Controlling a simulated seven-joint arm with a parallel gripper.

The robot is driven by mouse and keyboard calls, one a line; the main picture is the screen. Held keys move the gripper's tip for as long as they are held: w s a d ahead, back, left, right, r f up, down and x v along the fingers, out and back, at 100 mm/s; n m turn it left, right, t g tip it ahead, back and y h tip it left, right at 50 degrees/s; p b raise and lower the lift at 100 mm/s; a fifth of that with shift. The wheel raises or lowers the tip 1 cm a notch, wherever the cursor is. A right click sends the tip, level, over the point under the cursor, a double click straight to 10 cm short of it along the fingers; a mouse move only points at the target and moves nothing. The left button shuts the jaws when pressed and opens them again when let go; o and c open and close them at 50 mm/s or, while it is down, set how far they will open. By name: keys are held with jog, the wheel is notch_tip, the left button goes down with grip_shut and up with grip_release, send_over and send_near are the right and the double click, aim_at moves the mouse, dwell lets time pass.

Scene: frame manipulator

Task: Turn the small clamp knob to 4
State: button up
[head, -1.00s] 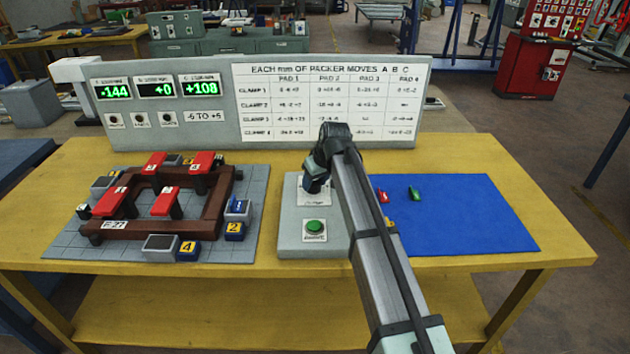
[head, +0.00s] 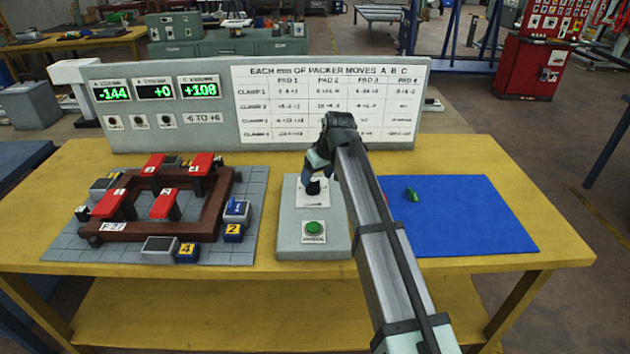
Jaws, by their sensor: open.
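A small black knob (head: 312,188) sits on a white label plate at the back of a grey control box in the middle of the table. My gripper (head: 315,177) is just above and beside it, pointing down. Its jaws look open, but the fingers are small and partly merge with the dark knob, so I cannot tell whether they touch it. The knob's pointer and the label's numbers are too small to read. A green button (head: 314,228) is at the front of the same box (head: 289,240).
A brown frame with red clamps (head: 113,204) and numbered blocks stands on a grey plate at left. A board (head: 220,133) behind shows -144, +0, +108 and a packer table. A blue mat (head: 465,215) at right holds a green piece (head: 412,194) and a red piece, mostly hidden by my arm.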

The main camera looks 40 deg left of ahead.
jog(key=v, duration=0.9)
jog(key=shift+r, duration=0.4)
jog(key=shift+d, duration=0.15)
